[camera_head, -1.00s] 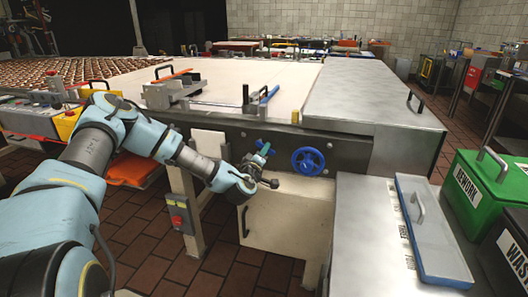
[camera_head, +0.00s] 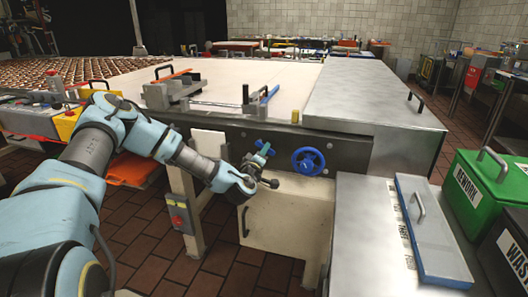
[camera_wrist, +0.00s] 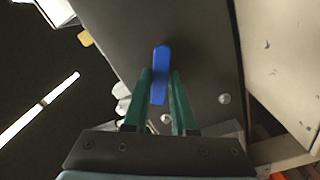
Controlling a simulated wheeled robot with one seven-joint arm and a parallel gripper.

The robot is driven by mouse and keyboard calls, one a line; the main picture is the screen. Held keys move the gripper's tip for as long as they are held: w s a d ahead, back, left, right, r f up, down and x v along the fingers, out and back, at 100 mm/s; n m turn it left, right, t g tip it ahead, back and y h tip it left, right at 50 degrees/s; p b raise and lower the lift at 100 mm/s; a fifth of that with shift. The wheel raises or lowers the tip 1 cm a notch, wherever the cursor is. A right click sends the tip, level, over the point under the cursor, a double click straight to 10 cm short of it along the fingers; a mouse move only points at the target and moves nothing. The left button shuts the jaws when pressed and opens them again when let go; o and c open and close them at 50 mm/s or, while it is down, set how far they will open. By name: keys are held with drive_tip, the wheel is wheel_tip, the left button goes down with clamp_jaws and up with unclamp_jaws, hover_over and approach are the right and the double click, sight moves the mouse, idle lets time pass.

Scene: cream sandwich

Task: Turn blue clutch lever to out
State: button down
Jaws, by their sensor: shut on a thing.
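The blue clutch lever (camera_wrist: 160,68) stands out against the dark machine panel in the wrist view. My gripper (camera_wrist: 160,82) has its two green fingers on either side of the lever and is shut on it. In the head view, my gripper (camera_head: 257,161) is at the dark front panel, left of the blue handwheel. A small blue part of the lever (camera_head: 262,146) shows there; the rest is hidden by my gripper and arm.
A blue handwheel (camera_head: 308,160) sits on the panel just right of my gripper. Below are a dark knob (camera_head: 271,183) and a cream cabinet door (camera_head: 272,222). A steel table (camera_head: 365,230) and a green REWORK bin (camera_head: 490,195) stand at right.

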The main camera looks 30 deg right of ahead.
drive_tip(key=shift+f, duration=0.1)
idle(0.3)
drive_tip(key=m+b, duration=0.1)
drive_tip(key=m, duration=0.1)
drive_tip(key=m+b, duration=0.2)
drive_tip(key=f+m+b, duration=0.1)
drive_tip(key=m, duration=0.1)
drive_tip(key=shift+w+a+f+m, duration=0.1)
drive_tip(key=shift+w+a+m, duration=0.2)
drive_tip(key=shift+w+a, duration=0.1)
drive_tip(key=shift+w+a+f+m+b, duration=0.1)
drive_tip(key=shift+a+m+b, duration=0.05)
drive_tip(key=shift+m+b, duration=0.45)
drive_tip(key=shift+w+a+f+m+b, duration=0.1)
drive_tip(key=shift+m+b, duration=0.4)
drive_tip(key=shift+m, duration=0.1)
drive_tip(key=shift+w+a+r+m+b, duration=0.1)
drive_tip(key=shift+w+a+m+b, duration=0.1)
drive_tip(key=shift+m+b, duration=0.45)
drive_tip(key=shift+w+a+r+m+b, duration=0.15)
drive_tip(key=shift+m+b, duration=0.3)
drive_tip(key=shift+m, duration=0.4)
drive_tip(key=shift+f, duration=0.1)
drive_tip(key=c, duration=0.7)
unclamp_jaws()
drive_tip(key=shift+s, duration=0.1)
